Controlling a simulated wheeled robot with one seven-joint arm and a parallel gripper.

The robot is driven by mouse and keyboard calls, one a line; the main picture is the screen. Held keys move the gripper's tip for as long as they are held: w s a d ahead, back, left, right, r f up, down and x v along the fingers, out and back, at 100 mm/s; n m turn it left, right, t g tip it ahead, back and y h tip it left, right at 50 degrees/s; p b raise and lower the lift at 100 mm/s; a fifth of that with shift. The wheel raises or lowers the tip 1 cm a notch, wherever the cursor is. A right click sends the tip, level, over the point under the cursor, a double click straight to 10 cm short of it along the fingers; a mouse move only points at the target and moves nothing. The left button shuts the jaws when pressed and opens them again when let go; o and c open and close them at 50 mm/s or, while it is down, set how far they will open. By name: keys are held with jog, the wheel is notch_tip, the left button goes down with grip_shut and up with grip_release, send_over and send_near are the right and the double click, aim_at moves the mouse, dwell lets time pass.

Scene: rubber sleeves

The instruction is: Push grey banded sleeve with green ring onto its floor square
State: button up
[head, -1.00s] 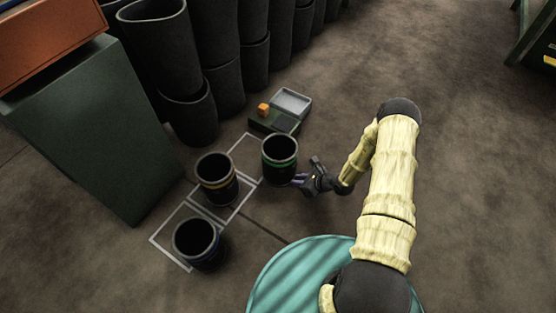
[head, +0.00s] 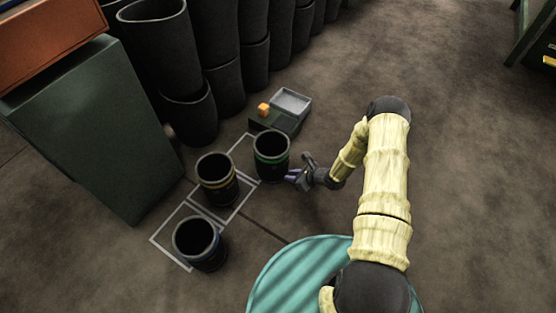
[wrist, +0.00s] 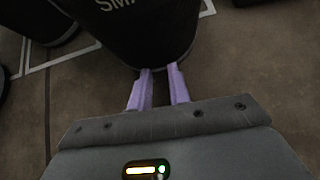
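The dark grey sleeve with the green ring (head: 271,167) stands upright in the head view, overlapping the right part of the far white-outlined floor square (head: 236,148). Much of that square is hidden behind the sleeves. My gripper (head: 292,176) is low at the sleeve's right side. In the wrist view, the sleeve (wrist: 150,35) fills the top middle with part of its lettering showing. The two lilac fingers (wrist: 160,72) point at its lower wall, with a narrow gap between them and nothing held. Their tips appear to touch the wall.
A yellow-ringed sleeve (head: 218,186) stands close to the left, and a blue-ringed sleeve (head: 202,258) stands nearer the front on another outline. A dark box with an orange block (head: 263,109) and a grey tray (head: 291,101) lies just behind.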

aim_at(287, 167)
jog(key=shift+w+a+b, duration=0.15)
jog(key=shift+w+a, duration=0.95)
jog(key=shift+a, duration=0.3)
jog(key=shift+w+a+b, duration=0.1)
jog(key=shift+w+a, duration=1.05)
jog(key=shift+a, duration=0.2)
jog(key=shift+w+a+b, duration=0.15)
jog(key=shift+w+a, duration=0.95)
jog(key=shift+a, duration=0.3)
jog(key=p+v, duration=0.2)
jog(key=p, duration=0.1)
jog(key=shift+s+d, duration=0.25)
jog(key=shift+d, duration=0.15)
jog(key=shift+s+d+r+p, duration=0.4)
jog(key=shift+s+d+p, duration=0.25)
jog(key=shift+d+p, duration=0.2)
jog(key=shift+s+d+r+p, duration=0.4)
jog(key=shift+s+d+p, duration=0.25)
jog(key=shift+p, duration=0.3)
jog(key=shift+s+d, duration=0.2)
jog(key=shift+d, duration=0.1)
